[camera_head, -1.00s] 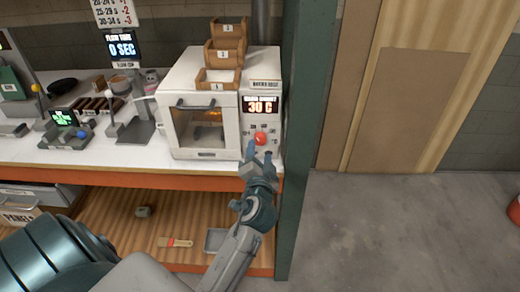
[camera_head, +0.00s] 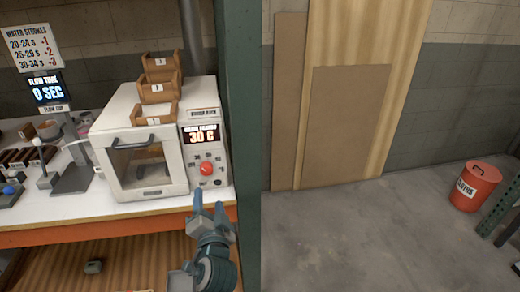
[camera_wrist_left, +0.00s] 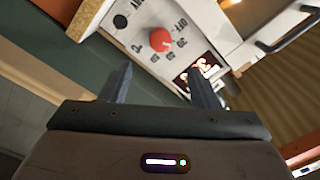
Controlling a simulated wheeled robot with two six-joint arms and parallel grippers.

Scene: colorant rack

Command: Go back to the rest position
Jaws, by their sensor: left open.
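My left gripper (camera_head: 209,210) is open and empty in the head view, its two fingers pointing up just below the control panel of a white oven (camera_head: 209,148). The panel has a red knob (camera_head: 207,168) and a display reading 30 C (camera_head: 201,135). In the left wrist view, the open fingers (camera_wrist_left: 160,85) point toward the panel, with the red knob (camera_wrist_left: 161,39) beyond and between them, apart from both. My right gripper is out of view.
A green post (camera_head: 251,130) stands right beside the oven. Wooden boxes (camera_head: 162,86) are stacked on top of it. The white bench (camera_head: 100,204) holds a stand and other gear at left. A red bucket (camera_head: 476,188) stands on the floor at far right; the floor between is clear.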

